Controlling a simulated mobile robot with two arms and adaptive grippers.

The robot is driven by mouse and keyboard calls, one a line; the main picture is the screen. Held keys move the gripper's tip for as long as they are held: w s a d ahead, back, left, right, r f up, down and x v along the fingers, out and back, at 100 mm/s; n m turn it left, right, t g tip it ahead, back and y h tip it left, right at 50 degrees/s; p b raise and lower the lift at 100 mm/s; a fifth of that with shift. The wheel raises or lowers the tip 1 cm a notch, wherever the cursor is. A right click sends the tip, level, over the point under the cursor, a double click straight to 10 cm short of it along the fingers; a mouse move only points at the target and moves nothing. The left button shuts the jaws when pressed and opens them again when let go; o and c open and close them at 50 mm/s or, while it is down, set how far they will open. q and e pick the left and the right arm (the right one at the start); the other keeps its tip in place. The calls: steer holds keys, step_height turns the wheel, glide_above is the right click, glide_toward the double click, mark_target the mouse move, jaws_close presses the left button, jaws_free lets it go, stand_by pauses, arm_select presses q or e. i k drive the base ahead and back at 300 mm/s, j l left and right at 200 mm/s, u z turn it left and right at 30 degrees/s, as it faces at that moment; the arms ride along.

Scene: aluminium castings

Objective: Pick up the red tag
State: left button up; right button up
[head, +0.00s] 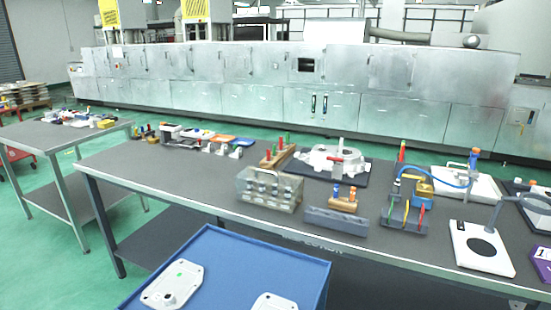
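I cannot make out a red tag for certain. Small red pieces show in several places on the long grey table (215,178). An upright red piece (337,160) stands at the white casting (318,156) near the middle. Another slim red piece (421,215) leans in a dark rack (400,226) at the right, beside green and yellow ones. A red peg (282,142) stands in a wooden block (272,158). Neither of my grippers is in view.
A blue tray (235,247) with light metal plates (173,286) is in front. A clear box with a handle (268,189) and a grey slotted block (335,222) lie along the table's front edge. A white stand (480,247) is at the right. The table's left front is bare.

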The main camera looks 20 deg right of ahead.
mark_target(422, 209)
steer(key=z, duration=1.65)
